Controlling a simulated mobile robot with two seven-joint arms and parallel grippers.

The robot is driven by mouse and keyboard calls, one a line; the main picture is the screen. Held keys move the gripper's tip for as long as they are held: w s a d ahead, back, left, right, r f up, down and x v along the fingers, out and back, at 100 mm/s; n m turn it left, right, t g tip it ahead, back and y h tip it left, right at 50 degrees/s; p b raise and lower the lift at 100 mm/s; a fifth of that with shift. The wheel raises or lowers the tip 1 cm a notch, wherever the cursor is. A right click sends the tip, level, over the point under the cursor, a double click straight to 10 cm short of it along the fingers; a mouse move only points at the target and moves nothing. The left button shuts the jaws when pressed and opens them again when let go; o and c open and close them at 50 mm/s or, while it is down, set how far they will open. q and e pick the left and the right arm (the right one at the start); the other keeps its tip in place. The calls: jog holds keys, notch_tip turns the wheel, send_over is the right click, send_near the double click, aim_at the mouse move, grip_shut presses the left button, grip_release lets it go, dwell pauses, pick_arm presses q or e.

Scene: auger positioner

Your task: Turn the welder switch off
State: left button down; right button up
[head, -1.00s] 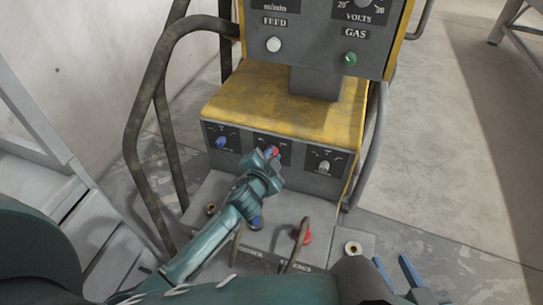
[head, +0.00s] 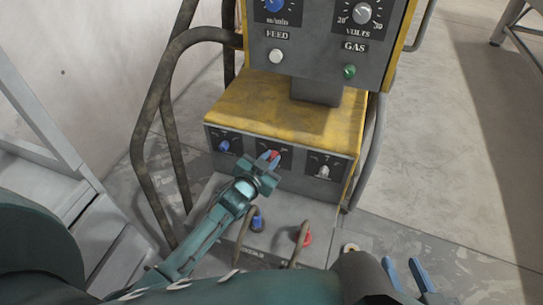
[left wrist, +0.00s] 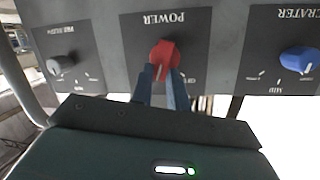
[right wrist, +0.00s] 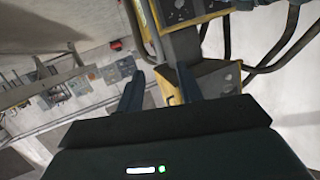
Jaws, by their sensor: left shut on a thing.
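The welder's red power knob (left wrist: 164,52) sits under the POWER label on the dark lower panel (left wrist: 205,70), between a grey knob and a blue knob. In the head view the red knob (head: 273,154) shows just beyond my left fingertips. My left gripper (head: 269,160) reaches up to it, and in the left wrist view its two blue fingers (left wrist: 164,72) are shut on the knob's sides. My right gripper (head: 408,266) is open and empty at the lower right of the head view, and its fingers (right wrist: 160,85) stand apart in the right wrist view.
The blue knob (head: 223,146) and grey knob (head: 323,171) flank the power knob closely. Cables plug into blue (head: 257,222) and red (head: 305,238) sockets below. A bent pipe rail (head: 150,130) stands at the left. Open floor (head: 450,150) lies to the right.

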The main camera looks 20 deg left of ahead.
pick_arm(q)
jog(key=shift+a+n+h+p, duration=0.25)
jog(key=shift+n+h+p, duration=0.05)
jog(key=shift+n, duration=0.5)
jog(key=n+b, duration=0.1)
jog(key=n, duration=0.2)
jog(key=a+n+t+h+b, duration=0.1)
jog(key=n, duration=0.2)
jog(key=f+n+t+h+b, duration=0.1)
jog(key=n, duration=0.1)
jog(key=shift+a+n, duration=0.25)
jog(key=shift+n, duration=0.15)
pick_arm(e)
jog(key=f, duration=0.2)
jog(key=a+f, duration=0.1)
jog(key=shift+w+n+g, duration=0.3)
jog(key=shift+w+n, duration=0.05)
jog(key=shift+n, duration=0.05)
pick_arm(q)
jog(key=c, duration=1.4)
grip_release()
